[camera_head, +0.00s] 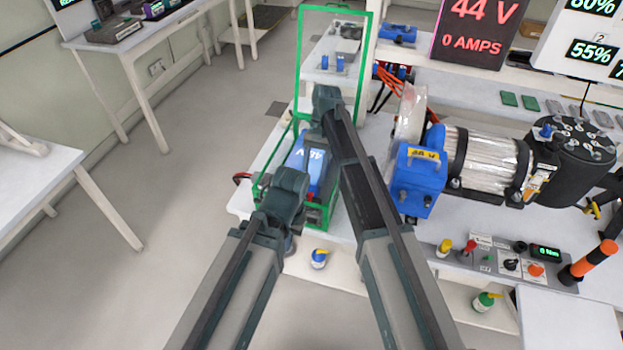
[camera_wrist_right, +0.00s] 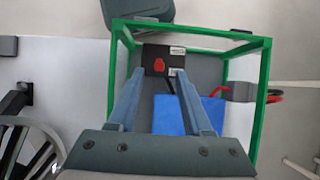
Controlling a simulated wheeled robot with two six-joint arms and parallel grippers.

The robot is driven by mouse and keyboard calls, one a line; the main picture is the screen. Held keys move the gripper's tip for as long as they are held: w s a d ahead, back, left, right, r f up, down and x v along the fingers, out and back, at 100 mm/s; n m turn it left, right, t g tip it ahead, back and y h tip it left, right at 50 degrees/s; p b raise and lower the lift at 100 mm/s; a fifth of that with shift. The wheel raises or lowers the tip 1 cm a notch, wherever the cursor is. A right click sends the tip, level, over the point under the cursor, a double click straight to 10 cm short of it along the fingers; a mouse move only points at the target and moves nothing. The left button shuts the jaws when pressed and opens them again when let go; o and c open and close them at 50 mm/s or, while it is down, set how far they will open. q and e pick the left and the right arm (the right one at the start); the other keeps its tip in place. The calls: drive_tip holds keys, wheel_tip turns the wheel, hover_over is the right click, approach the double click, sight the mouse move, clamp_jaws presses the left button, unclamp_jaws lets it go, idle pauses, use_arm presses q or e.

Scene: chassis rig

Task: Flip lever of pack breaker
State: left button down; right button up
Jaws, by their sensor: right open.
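The pack breaker (camera_wrist_right: 153,54) is a dark box with a short red lever (camera_wrist_right: 159,66) on its face and a small white label at its upper right. It sits at the top of the green-framed cage in the right wrist view. My right gripper (camera_wrist_right: 160,73) is open, its two blue-grey fingers pointing at the breaker, with the lever between the tips; contact cannot be told.
The green cage frame (camera_head: 299,48) surrounds the pack and has bars close to my right gripper. A grey connector (camera_wrist_right: 238,92) with a red cable is at the cage's right side. A blue block (camera_head: 418,180) and a silver motor (camera_head: 490,160) stand to the right on the bench.

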drive_tip(key=p+v, duration=0.5)
drive_tip(key=v, duration=0.2)
drive_tip(key=shift+w+r, duration=0.2)
drive_tip(key=shift+r, duration=0.05)
drive_tip(key=s+d+f+n+t+h, duration=0.1)
drive_tip(key=s+n+t, duration=0.1)
drive_tip(key=s, duration=1)
drive_tip(key=s+d+f+n+t+h, duration=0.1)
drive_tip(key=s+n, duration=0.4)
drive_tip(key=s, duration=0.7)
drive_tip(key=shift+s+d+f+t+h, duration=0.25)
drive_tip(key=shift+d+t+h, duration=0.25)
drive_tip(key=shift+d+t, duration=0.45)
drive_tip(key=shift+a, duration=0.15)
